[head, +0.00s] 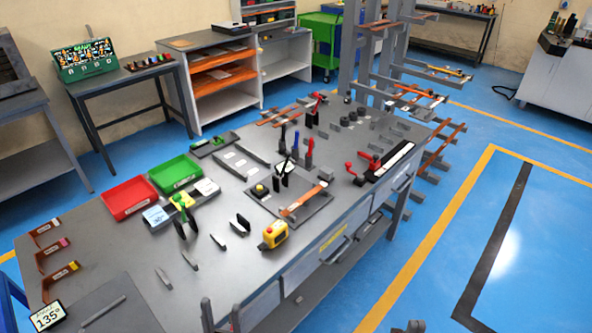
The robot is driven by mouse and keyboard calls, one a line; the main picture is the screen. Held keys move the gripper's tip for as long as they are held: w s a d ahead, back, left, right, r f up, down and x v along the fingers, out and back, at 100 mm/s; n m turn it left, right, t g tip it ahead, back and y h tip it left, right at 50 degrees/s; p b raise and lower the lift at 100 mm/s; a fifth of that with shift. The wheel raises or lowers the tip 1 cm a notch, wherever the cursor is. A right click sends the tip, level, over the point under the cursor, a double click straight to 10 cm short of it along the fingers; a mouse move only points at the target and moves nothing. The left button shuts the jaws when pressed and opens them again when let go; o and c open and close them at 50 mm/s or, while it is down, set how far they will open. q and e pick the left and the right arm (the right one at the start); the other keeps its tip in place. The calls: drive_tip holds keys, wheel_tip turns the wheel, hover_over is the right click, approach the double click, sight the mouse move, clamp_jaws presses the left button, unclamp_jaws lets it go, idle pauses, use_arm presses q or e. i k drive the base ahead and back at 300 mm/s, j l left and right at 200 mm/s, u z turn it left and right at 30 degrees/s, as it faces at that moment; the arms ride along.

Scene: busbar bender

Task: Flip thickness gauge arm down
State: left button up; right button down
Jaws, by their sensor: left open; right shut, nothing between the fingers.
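I cannot tell for sure which item is the thickness gauge. A small device with red levers (364,162) stands near the right edge of the bench, beside a long black-and-white bar (392,160). A grey plate (262,207) in the middle carries a copper strip (304,201) and a small yellow-topped part (260,188). No arm can be clearly read as up or down. My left gripper (221,316) is at the bottom edge, with two separated grey fingers by the bench front. My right gripper (415,326) barely shows at the bottom, shut and empty, over the floor.
The grey bench (130,246) holds a red tray (127,198), a green tray (175,173), a yellow device (273,235) and several upright tools (295,147). A rack with copper bars (372,50) stands behind. The blue floor (440,280) at right is clear.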

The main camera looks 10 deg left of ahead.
sight(282, 150)
drive_tip(key=k+j+z, duration=0.25)
drive_tip(key=k+j, duration=0.95)
drive_tip(key=j+u, duration=0.1)
drive_tip(key=u, duration=0.35)
drive_tip(key=i+l+u, duration=0.15)
drive_tip(key=u, duration=0.2)
drive_tip(key=i+l+u, duration=0.1)
drive_tip(key=l+u, duration=0.3)
drive_tip(key=i+l+u, duration=0.1)
drive_tip(key=l+u, duration=0.25)
drive_tip(key=i+l+u, duration=0.15)
drive_tip(key=l, duration=0.85)
drive_tip(key=i+l+u, duration=0.15)
drive_tip(key=l, duration=0.9)
drive_tip(key=k, duration=0.05)
